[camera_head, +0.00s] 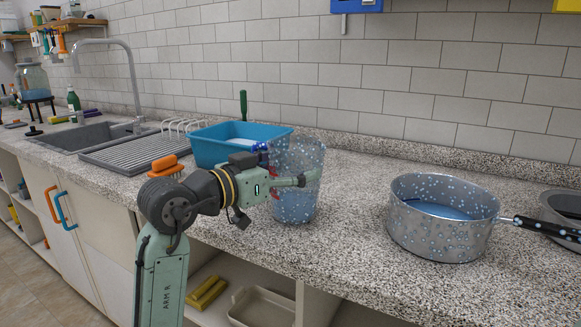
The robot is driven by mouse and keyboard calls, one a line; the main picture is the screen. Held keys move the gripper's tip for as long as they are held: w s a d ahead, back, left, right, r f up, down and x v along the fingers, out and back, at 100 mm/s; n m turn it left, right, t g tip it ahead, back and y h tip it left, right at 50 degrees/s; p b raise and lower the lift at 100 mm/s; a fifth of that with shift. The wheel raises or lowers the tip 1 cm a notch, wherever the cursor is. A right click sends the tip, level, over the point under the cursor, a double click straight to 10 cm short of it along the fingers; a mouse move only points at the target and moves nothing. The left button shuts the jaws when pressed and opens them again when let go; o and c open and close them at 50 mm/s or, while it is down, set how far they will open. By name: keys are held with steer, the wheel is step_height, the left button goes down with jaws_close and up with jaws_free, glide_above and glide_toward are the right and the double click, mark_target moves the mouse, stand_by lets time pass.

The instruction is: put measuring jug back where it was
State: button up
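A tall clear container with pale blue specks, probably the measuring jug (297,207), stands upright on the counter (345,225) in the head view, or just above it; I cannot tell whether its base touches. My gripper (308,180) reaches from the left to the jug's upper half and overlaps it in the picture. The fingers overlap each other from this side, so I cannot see whether they are closed on the jug's wall.
A speckled metal pot (443,236) with a black handle stands to the right, beside another pan (563,205). A blue basin (212,147), an orange brush (166,165) and the sink (85,137) are at the left. The counter between jug and pot is clear.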

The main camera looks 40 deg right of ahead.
steer(key=shift+f, duration=0.4)
steer(key=o, duration=2)
steer(key=shift+c, duration=0.2)
